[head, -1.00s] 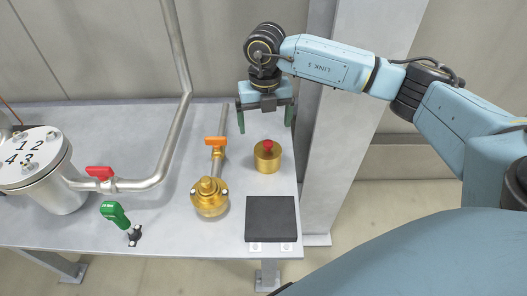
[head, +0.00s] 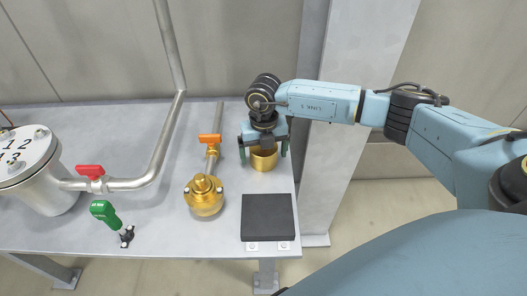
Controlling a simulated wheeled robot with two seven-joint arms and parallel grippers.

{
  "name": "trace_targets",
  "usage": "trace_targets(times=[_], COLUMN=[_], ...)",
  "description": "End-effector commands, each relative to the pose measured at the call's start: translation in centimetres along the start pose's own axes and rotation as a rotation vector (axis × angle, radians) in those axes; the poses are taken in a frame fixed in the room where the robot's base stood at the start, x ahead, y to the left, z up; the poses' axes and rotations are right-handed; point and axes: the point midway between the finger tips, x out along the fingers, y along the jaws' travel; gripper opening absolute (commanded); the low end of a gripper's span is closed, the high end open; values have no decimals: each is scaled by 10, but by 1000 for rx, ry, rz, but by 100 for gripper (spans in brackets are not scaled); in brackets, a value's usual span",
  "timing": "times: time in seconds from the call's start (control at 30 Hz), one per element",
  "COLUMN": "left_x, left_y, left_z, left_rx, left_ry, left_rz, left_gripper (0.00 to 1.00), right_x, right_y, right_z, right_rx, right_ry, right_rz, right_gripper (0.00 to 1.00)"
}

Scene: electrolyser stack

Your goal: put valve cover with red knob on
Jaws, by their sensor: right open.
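The brass valve cover (head: 264,162) stands upright on the bench near its right edge. Its red knob is hidden behind my right gripper in the head view. My right gripper (head: 264,154) is open, pointing down, with one green finger on either side of the cover's upper part. I cannot tell whether the fingers touch it. A brass valve body (head: 204,197) with a domed top and bolts sits to the left and nearer, on a pipe with an orange handle (head: 210,139). My left gripper is not in view.
A black square pad (head: 266,217) lies at the bench's front right. A pipe with a red handle (head: 90,170) runs to a grey numbered vessel (head: 47,189) on the left. A pale column (head: 352,120) rises beyond the bench's right edge.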

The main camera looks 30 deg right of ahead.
Motion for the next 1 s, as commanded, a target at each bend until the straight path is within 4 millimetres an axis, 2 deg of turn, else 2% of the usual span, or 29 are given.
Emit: trace_targets(times=[0.17, 0.6, 0.87, 0.93, 1.0], left_x=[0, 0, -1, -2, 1], left_y=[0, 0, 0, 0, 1], left_z=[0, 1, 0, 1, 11], left_rx=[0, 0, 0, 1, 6], left_ry=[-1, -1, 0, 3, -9], left_rz=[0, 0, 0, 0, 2], left_gripper=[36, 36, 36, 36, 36], right_x=[0, -1, -4, -12, -24], right_y=[0, 0, 1, 1, 1], right_z=[0, 0, 0, 0, 1], right_rx=[0, -1, -1, -1, -1], right_ry=[0, 0, -1, -1, -3], right_rz=[0, 1, 2, 2, 4], right_gripper=[93, 37, 37, 37, 37])
